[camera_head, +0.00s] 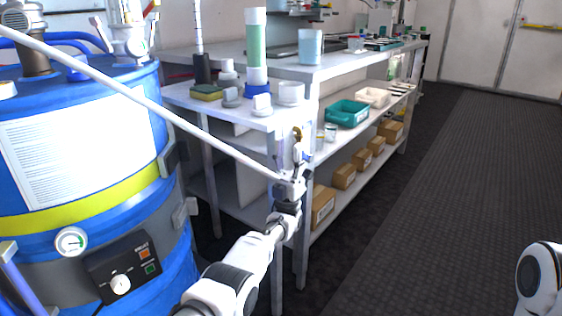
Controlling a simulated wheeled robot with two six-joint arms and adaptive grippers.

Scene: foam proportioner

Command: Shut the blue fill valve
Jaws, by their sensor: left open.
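A large blue drum (95,160) with a yellow band stands at the left. Brass and metal fittings (32,45) and blue curved tubing (75,38) sit on its lid. I cannot tell for certain which of these blue parts is the fill valve or how its handle is set. My left gripper (291,152) is open and points up, in front of the bench corner, to the right of the drum and well apart from it. Nothing clear is held in it. My right gripper is out of view; only a white part of my right arm shows at the lower right edge.
A long white rod or hose (150,106) slants from upper left towards my left wrist. A control box (124,273) and gauge (71,242) are on the drum. A bench (345,67) with bottles, trays and boxes stands behind. The dark floor (450,190) at right is clear.

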